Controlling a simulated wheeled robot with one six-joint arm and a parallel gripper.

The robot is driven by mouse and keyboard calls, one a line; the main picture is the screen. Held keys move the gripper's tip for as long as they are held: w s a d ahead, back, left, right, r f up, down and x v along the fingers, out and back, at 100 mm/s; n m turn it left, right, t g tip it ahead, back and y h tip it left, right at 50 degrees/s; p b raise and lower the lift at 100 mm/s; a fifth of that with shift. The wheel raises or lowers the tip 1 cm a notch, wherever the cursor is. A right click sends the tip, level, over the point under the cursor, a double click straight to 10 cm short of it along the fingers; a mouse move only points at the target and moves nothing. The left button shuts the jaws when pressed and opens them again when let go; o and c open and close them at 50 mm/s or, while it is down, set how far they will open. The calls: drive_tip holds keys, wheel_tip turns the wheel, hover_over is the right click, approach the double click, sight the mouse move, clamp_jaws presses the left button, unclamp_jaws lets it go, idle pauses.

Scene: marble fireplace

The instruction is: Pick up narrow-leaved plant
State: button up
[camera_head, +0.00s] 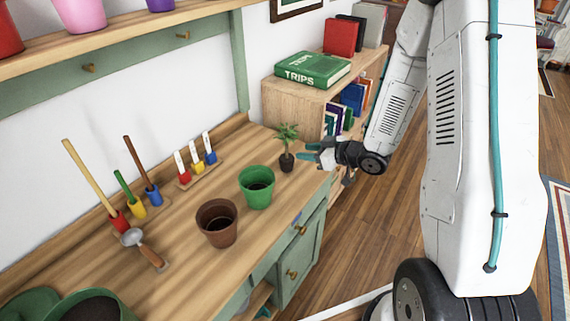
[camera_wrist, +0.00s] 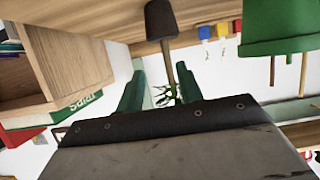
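The narrow-leaved plant (camera_head: 287,132) has green leaves, a thin brown stem and a small dark pot. It stands upright at the right end of the wooden bench. My gripper (camera_head: 307,151) is open just to its right, with its teal fingers pointing at the stem. In the wrist view, which is upside down, the plant's dark pot (camera_wrist: 160,18) and stem show at the top. The stem and leaves lie in line with the gap between the fingers of my gripper (camera_wrist: 160,84). Contact cannot be made out. Some leaves are partly hidden behind the gripper body.
A green pot (camera_head: 257,190) and a brown pot (camera_head: 217,224) stand left of the plant on the bench (camera_head: 180,240). Several small tools stand in holders at the back. A wooden bookcase (camera_head: 290,103) with a green book (camera_head: 312,70) rises close behind the gripper.

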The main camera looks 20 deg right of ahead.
sight(288, 152)
drive_tip(key=x, duration=0.3)
drive_tip(key=shift+a+f, duration=0.1)
drive_tip(key=shift+a, duration=0.5)
drive_tip(key=x, duration=0.4)
drive_tip(key=shift+a, duration=0.15)
clamp_jaws()
